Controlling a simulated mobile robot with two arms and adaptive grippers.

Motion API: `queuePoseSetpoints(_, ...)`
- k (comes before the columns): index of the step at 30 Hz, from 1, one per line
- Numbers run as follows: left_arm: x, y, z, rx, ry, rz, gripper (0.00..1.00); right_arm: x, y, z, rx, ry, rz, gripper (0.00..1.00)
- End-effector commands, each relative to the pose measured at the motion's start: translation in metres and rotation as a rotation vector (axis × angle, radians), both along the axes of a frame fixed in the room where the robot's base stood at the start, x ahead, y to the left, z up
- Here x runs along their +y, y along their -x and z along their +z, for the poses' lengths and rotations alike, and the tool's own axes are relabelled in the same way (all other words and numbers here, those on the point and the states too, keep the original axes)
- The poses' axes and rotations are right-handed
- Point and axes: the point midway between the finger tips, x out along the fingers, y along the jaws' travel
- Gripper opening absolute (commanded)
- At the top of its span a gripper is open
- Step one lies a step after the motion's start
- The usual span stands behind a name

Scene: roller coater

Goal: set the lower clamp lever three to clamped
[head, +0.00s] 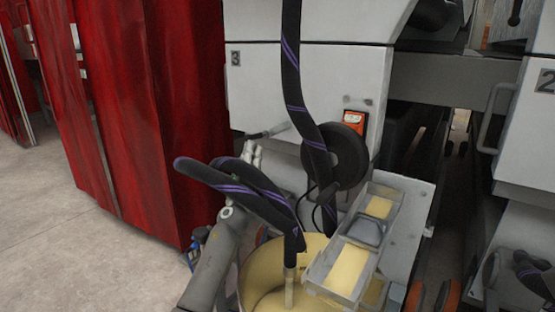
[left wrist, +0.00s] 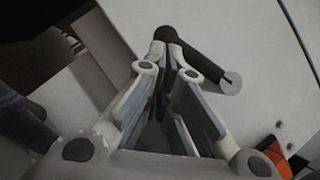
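A clamp lever (head: 257,135) with a dark handle and a light pivot end sits on the white machine panel (head: 305,85) marked 3. In the left wrist view the black handle (left wrist: 205,62) runs from the fingertips down right to a grey round pivot (left wrist: 232,82). My left gripper (head: 252,151) is just below the handle's free end in the head view. Its fingers (left wrist: 167,48) are slightly apart, with the handle's end at or just beyond the tips. I cannot tell whether they touch it. My right gripper is not in view.
A black wheel (head: 335,157) and a thick hose (head: 291,70) with purple stripes stand right of the lever. More striped hose (head: 240,190) crosses by my left arm, above a yellowish bucket (head: 255,272). A tray (head: 345,270) is at lower right. Red curtains (head: 150,110) hang at left.

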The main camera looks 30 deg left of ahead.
Motion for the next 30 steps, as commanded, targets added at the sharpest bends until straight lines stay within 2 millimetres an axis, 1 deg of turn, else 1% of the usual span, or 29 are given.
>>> queuePoseSetpoints(9, 0.0058, -0.0011, 0.0047, 0.000, 0.002, 0.000, 0.00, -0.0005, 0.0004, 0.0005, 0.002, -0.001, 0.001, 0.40)
queuePoseSetpoints(26, 0.0060, -0.0011, 0.0054, 0.000, 0.001, -0.001, 0.00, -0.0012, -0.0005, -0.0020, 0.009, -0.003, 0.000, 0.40)
queuePoseSetpoints(30, 0.0047, 0.0034, 0.0035, -0.001, 0.000, -0.001, 0.00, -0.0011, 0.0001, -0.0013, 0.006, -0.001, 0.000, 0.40)
